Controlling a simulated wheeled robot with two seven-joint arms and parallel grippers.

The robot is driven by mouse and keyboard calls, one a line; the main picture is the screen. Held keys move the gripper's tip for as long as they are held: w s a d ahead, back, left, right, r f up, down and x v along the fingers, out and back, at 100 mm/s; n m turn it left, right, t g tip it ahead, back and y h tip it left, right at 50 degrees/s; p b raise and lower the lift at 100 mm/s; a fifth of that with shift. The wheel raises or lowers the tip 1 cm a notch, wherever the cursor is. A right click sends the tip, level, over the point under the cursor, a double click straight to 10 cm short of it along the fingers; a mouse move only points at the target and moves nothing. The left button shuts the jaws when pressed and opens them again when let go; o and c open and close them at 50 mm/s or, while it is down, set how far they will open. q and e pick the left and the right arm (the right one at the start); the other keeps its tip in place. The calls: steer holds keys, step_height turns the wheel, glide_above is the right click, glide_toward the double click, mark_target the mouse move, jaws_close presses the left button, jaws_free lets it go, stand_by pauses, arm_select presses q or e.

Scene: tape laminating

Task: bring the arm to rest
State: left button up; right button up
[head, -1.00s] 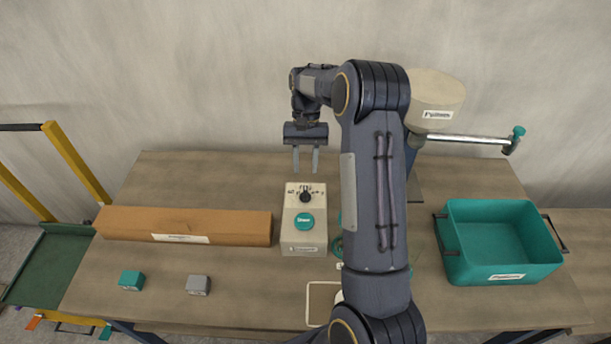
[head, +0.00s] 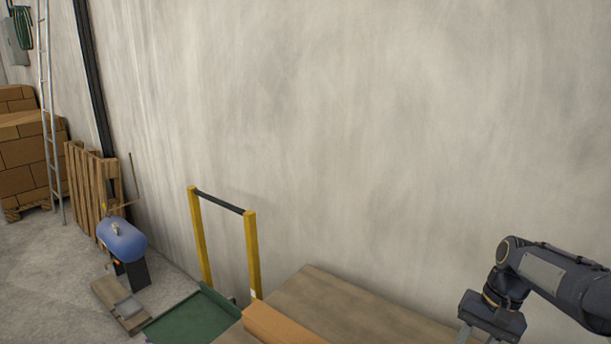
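My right arm comes in from the right edge, and its gripper (head: 478,338) hangs at the lower right. Its fingers point down and are cut off by the bottom edge. They stand apart, with nothing seen between them. My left gripper is not in view. The far left part of the wooden table (head: 345,308) shows at the bottom. The end of a long brown cardboard box (head: 280,328) lies on it, mostly out of view.
A green platform cart (head: 195,318) with a yellow-posted handle (head: 253,255) stands left of the table. Farther left are a blue tank (head: 122,238), wooden pallets (head: 92,190), stacked cartons (head: 28,150) and a ladder (head: 50,120). A bare wall is behind.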

steer(key=s+a+r+n+t, duration=0.2)
steer(key=s+a+r+t, duration=0.3)
steer(key=s+a, duration=0.4)
steer(key=s+a+f+n+t, duration=0.1)
steer(key=s+a+f+n, duration=0.1)
steer(key=s+a, duration=0.4)
steer(key=s+n, duration=0.1)
steer(key=s, duration=0.3)
steer(key=shift+s+t+y, duration=0.15)
steer(key=shift+t+y, duration=0.15)
steer(key=shift+t, duration=0.1)
